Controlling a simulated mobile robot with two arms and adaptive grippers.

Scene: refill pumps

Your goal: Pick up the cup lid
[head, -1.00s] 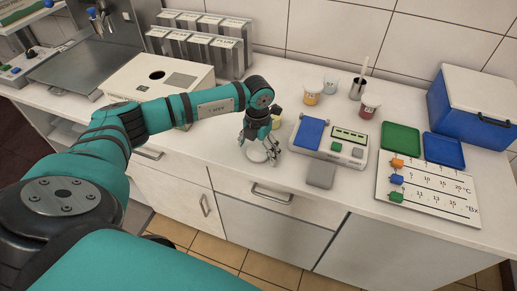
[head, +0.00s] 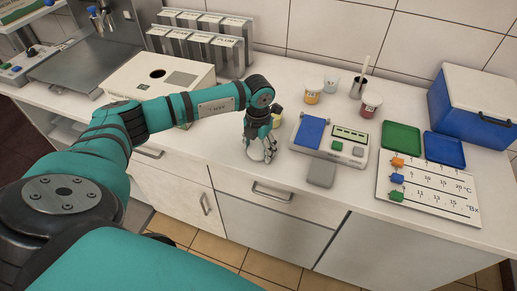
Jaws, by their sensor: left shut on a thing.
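The cup lid (head: 256,155) is a small, pale round disc near the counter's front edge, left of the scale. My left gripper (head: 262,154) points down at it, with its fingers shut on the lid at counter level. The fingers hide part of the lid, and I cannot tell whether it is clear of the counter. My right gripper is not in view.
A scale with a blue plate (head: 310,133) and a grey block (head: 321,173) stand right of the gripper. A yellow item (head: 277,117) sits just behind it. Cups (head: 314,91) stand further back. A white box (head: 155,84) is at left.

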